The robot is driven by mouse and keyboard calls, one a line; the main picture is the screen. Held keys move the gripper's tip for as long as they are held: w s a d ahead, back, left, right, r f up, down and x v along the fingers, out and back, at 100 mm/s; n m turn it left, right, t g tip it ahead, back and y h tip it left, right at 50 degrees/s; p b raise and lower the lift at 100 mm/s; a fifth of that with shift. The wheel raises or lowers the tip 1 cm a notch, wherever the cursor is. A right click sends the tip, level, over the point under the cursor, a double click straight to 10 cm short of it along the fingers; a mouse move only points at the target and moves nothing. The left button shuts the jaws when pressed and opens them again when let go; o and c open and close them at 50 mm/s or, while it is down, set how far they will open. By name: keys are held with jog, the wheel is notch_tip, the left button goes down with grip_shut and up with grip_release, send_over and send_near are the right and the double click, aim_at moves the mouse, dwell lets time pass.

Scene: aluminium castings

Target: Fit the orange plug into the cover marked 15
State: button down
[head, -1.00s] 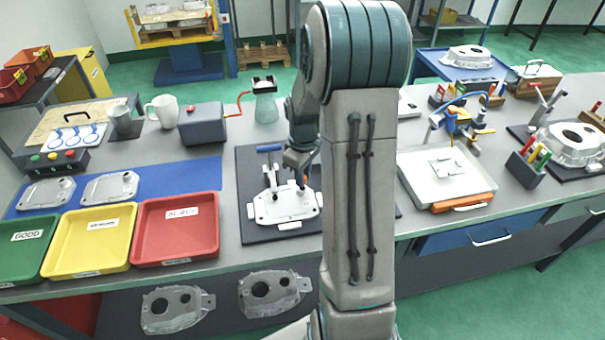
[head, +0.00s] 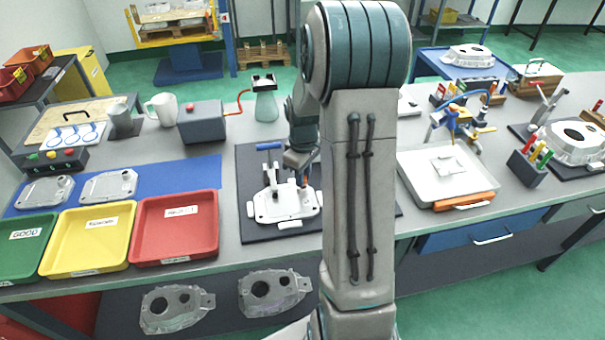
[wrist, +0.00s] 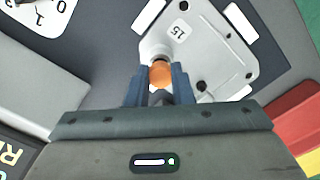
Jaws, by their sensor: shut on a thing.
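The white cover marked 15 (head: 272,207) lies on a dark mat on the bench, left of my arm column. In the wrist view the cover (wrist: 213,55) shows its 15 label the right way to read only from the far side. My gripper (wrist: 160,88) is shut on the orange plug (wrist: 160,74), which sits between the blue fingertips. The plug overlaps a raised round part at the cover's edge; I cannot tell whether it touches or is above it. In the head view my gripper (head: 303,178) is over the cover's right part, partly hidden by my arm.
The red tray (head: 175,258) is to the left, with yellow and green trays beyond. A white box (head: 420,182) lies to the right of my arm.

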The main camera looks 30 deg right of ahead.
jog(key=shift+f+b, duration=0.55)
jog(key=shift+f, duration=0.25)
jog(key=c, duration=1.2)
grip_release()
jog(key=shift+r, duration=0.1)
notch_tip(320, 180, up, 14)
jog(key=shift+f+b, duration=0.1)
jog(key=shift+b, duration=0.3)
jog(key=s+a+m+t, duration=0.1)
jog(key=s+a+m, duration=0.1)
jog(key=s+a, duration=0.2)
jog(key=s+a+m+t, duration=0.1)
jog(key=s+a+m, duration=0.1)
jog(key=s+a, duration=0.3)
jog(key=s+a+r+m+t, duration=0.1)
jog(key=s+a, duration=0.4)
jog(key=s, duration=0.5)
jog(key=shift+a+m, duration=0.1)
jog(key=shift+m, duration=0.3)
